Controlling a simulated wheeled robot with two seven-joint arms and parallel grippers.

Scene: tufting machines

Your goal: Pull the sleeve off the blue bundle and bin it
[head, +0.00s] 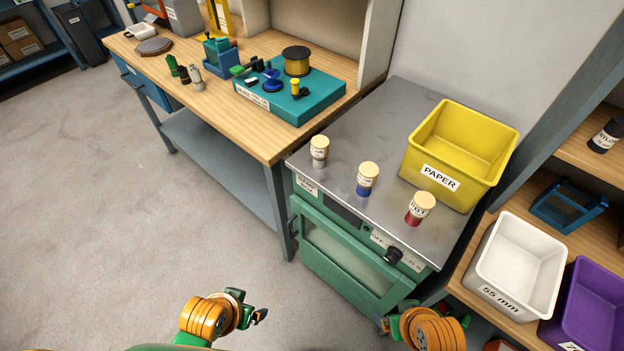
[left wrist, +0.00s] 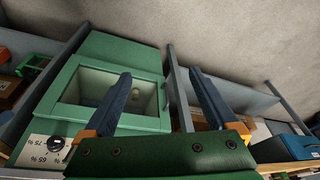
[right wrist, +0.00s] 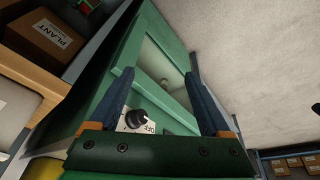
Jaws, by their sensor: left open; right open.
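Three sleeved bundles stand upright on the grey metal top (head: 385,130) of the green cabinet. The blue bundle (head: 363,191) is the middle one, with a cream labelled sleeve (head: 368,172) over its upper part. The yellow bin (head: 487,167) labelled PAPER stands on the same top, behind and to the right. My left gripper (head: 262,316) is low in front of the cabinet, open and empty; its fingers show in the left wrist view (left wrist: 158,105). My right gripper (head: 382,322) is low by the cabinet front; its fingers are open and empty in the right wrist view (right wrist: 157,100).
A grey bundle (head: 319,163) stands left of the blue one and a red bundle (head: 414,218) right of it, both sleeved. A wooden bench with a teal fixture (head: 300,108) is at left. White (head: 503,297) and purple (head: 577,330) bins sit on the right shelf.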

